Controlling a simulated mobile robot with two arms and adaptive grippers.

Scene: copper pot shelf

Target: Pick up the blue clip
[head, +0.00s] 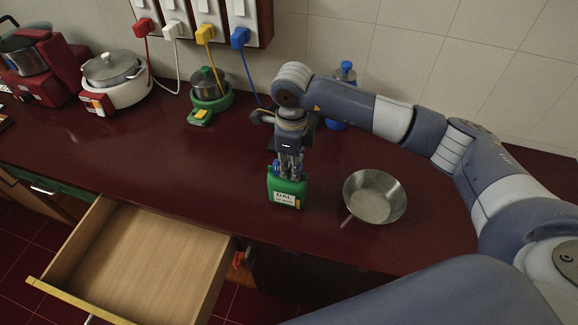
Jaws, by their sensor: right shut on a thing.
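The blue clip (276,168) shows as small blue bits on both sides of the fingers, at the top edge of a green bag (286,193) with a white label reading "DAL". The bag stands upright on the dark red counter. My right gripper (290,173) points down and is shut on the blue clip at the top of the bag. The fingers hide the middle of the clip. I cannot tell whether the clip still grips the bag. My left gripper is not in view.
A metal bowl (375,196) sits right of the bag. A blue bottle (345,73) stands behind my right arm. An open, empty drawer (145,262) juts out at the front left. Pots and cookers line the back left. The counter left of the bag is clear.

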